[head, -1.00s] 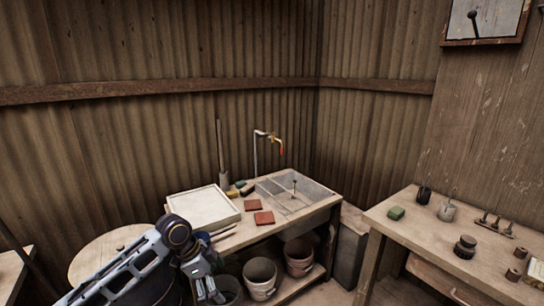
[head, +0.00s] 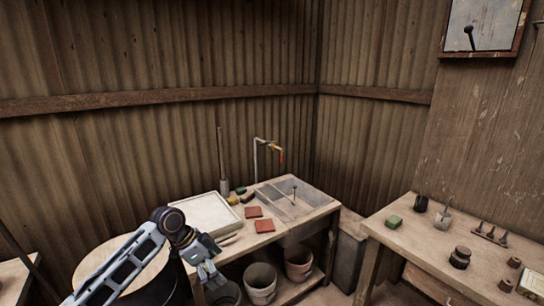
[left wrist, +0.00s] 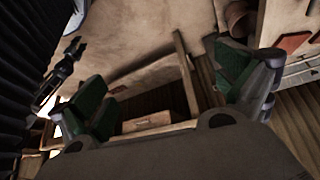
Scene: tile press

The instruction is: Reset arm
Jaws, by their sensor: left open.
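My left gripper (head: 208,273) hangs at the front left of the sink bench in the head view, below and in front of the white tray. In the left wrist view its two green-padded fingers (left wrist: 165,97) stand wide apart with nothing between them. My left arm reaches in from the lower left of the head view. My right gripper is not in the head view.
A bench carries a white tray (head: 206,211), red tiles (head: 264,226) and a sink (head: 296,202) with a tap. Buckets (head: 299,263) stand on its lower shelf. A round barrel (head: 108,264) is behind my left arm. A second table (head: 415,238) holds small tools at right.

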